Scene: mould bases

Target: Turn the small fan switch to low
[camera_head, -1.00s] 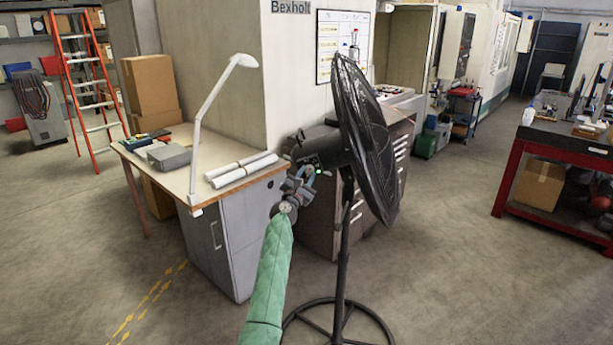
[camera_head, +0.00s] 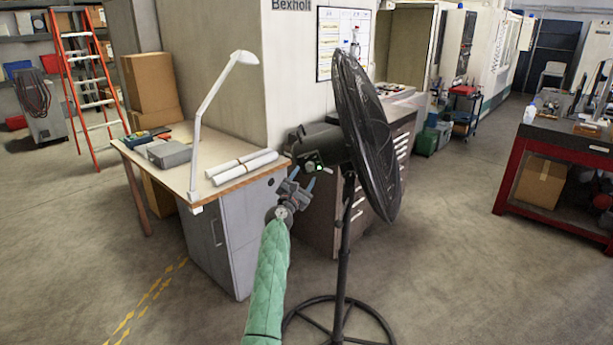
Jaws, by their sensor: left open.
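A black pedestal fan (camera_head: 368,135) stands in the middle of the view, its round cage turned to the right and its motor housing at the left. A small green light (camera_head: 319,167) shows low on the back of the housing. The switch itself is too small to make out clearly. My left gripper (camera_head: 302,179) is open and empty, just below and left of the housing, with its fingertips pointing up at it. A small gap seems to lie between the fingertips and the housing. My right gripper is not in view.
A desk (camera_head: 160,178) with a white lamp (camera_head: 209,110) and rolled papers (camera_head: 242,168) stands at the left. A drawer cabinet (camera_head: 405,130) is behind the fan. The fan's ring base (camera_head: 375,318) rests on open floor. A red workbench (camera_head: 515,170) is at the right.

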